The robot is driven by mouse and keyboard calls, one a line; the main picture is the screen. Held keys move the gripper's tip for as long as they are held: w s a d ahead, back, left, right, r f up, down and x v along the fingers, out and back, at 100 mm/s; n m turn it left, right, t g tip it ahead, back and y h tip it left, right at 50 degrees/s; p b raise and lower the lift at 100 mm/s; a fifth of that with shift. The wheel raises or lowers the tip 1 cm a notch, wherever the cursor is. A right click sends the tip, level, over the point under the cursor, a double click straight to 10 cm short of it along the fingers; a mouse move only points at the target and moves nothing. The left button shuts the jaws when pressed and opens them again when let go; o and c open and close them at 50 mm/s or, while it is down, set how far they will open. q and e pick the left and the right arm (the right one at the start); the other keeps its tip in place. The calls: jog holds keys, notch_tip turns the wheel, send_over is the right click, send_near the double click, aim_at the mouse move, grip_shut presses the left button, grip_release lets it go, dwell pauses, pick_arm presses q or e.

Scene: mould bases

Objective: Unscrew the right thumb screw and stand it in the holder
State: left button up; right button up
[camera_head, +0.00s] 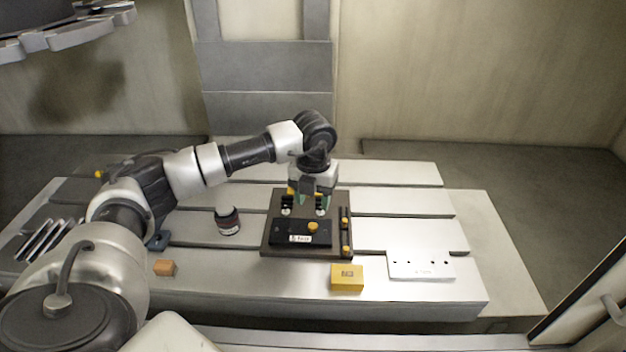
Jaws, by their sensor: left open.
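A dark mould base (266,248) sits on the slotted table, with a black block (285,232) bearing a small white label on it. A yellow thumb screw (313,227) shows on the block, right of its middle. More yellow knobs, one (345,221) and another (346,250), show along the right edge of the base. My left gripper (304,208) points down over the back of the block, its fingers apart. Whether it touches anything, or what lies between its fingers, I cannot tell. A pale plate with several dark holes (420,270) lies to the right; whether it is the holder is unclear. My right gripper is out of view.
A yellow box (347,279) stands in front of the base. A dark round jar (228,221) and an orange-brown block (164,267) are to its left. Grey slats (45,238) lie at the far left. The table right of the base, behind the plate, is clear.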

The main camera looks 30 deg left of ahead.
pick_arm(q)
notch_tip(320, 180, down, 4)
jog(key=shift+s+f+n+b, duration=0.1)
jog(key=shift+f+n+b, duration=0.05)
jog(key=shift+n+b, duration=1.05)
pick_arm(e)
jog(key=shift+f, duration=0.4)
